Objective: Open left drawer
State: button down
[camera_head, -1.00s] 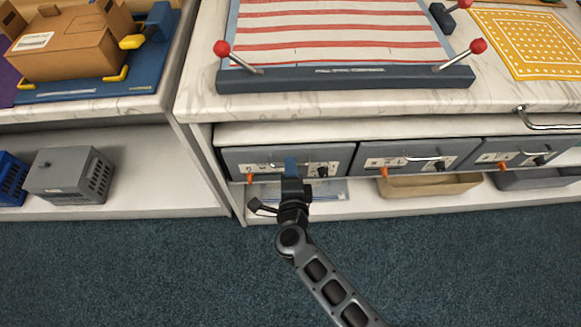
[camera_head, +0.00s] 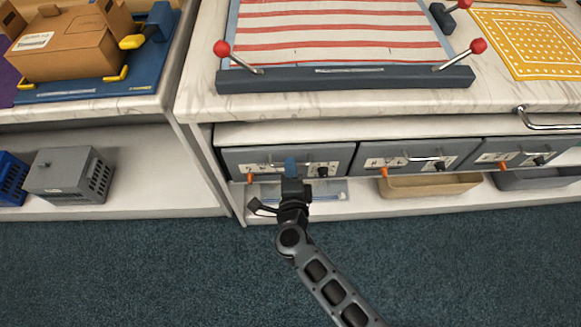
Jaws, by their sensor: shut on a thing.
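The left drawer (camera_head: 335,155) is the leftmost of three grey drawers under the marble-look counter. It has a metal bar handle, white labels, an orange knob (camera_head: 250,178) and a black knob (camera_head: 322,171). Its front looks flush with its neighbours.
The middle drawer (camera_head: 408,154) and right drawer (camera_head: 510,151) are beside it. A low shelf holds a tan bin (camera_head: 430,188). A grey crate (camera_head: 72,175) sits in the left unit. The carpeted floor (camera_head: 150,270) in front is clear.

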jog(key=shift+s, duration=0.15)
jog(key=f+p+v, duration=0.1)
jog(key=f+v, duration=0.1)
jog(key=v, duration=0.9)
jog(key=s+f+p+v, duration=0.1)
jog(key=f+p+v, duration=0.1)
jog(key=v, duration=1)
jog(key=shift+f+p, duration=0.3)
jog(key=shift+f, duration=0.1)
jog(key=c, duration=1.2)
grip_release()
jog(key=v, duration=0.7)
jog(key=shift+s+b, duration=0.35)
jog(key=shift+s, duration=0.05)
jog(key=shift+r, duration=0.1)
